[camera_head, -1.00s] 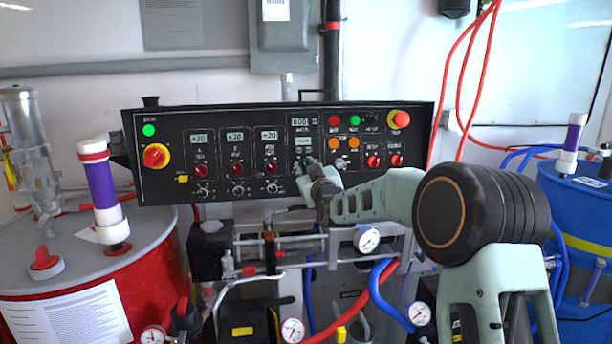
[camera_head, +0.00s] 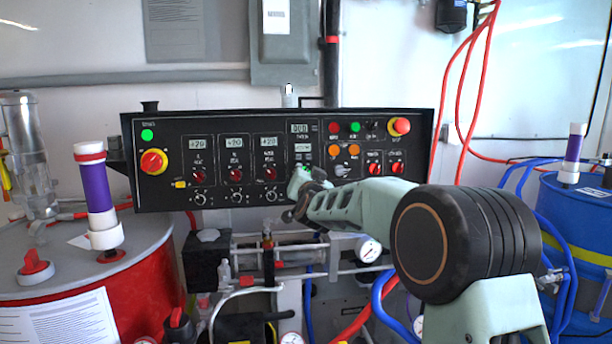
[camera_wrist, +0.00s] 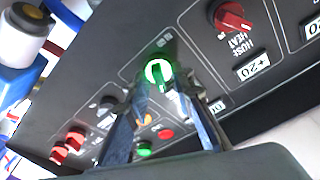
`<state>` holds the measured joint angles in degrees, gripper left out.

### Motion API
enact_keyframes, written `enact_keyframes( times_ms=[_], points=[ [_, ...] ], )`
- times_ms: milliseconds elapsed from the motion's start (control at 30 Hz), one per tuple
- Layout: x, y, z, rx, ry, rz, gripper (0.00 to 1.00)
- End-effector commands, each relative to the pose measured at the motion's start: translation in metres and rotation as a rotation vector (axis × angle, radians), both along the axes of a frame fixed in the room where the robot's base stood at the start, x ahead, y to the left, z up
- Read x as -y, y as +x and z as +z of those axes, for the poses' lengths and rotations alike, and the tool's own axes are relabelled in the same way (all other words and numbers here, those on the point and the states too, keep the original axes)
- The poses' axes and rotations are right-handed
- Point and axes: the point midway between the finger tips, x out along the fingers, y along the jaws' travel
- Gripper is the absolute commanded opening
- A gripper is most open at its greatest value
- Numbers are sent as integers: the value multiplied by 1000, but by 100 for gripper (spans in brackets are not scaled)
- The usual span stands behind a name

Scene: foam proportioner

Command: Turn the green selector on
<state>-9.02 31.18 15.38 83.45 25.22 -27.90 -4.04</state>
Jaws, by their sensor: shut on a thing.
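The green selector (camera_wrist: 160,73) is a lit green knob on the black control panel, in the middle of the wrist view. My gripper (camera_wrist: 163,92) has one finger on either side of it and is shut on its handle. In the head view my gripper (camera_head: 303,182) is at the panel's lower middle. There the wrist hides most of the selector, and only a bit of green shows.
The black control panel (camera_head: 215,150) carries several red knobs, displays and buttons. A red-yellow rotary switch (camera_head: 153,161) is at its left and a red stop button (camera_head: 401,125) at its upper right. Pipes and a gauge (camera_head: 369,250) lie below. Drums stand at both sides.

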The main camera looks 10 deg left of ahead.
Motion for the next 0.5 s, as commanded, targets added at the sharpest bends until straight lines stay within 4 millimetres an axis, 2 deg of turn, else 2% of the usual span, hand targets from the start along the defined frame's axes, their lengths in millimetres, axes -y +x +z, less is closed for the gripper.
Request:
enact_keyframes(
  times_ms=[500],
  points=[
    [0, 0, 1, -17, 64, -12, 0]
  ],
)
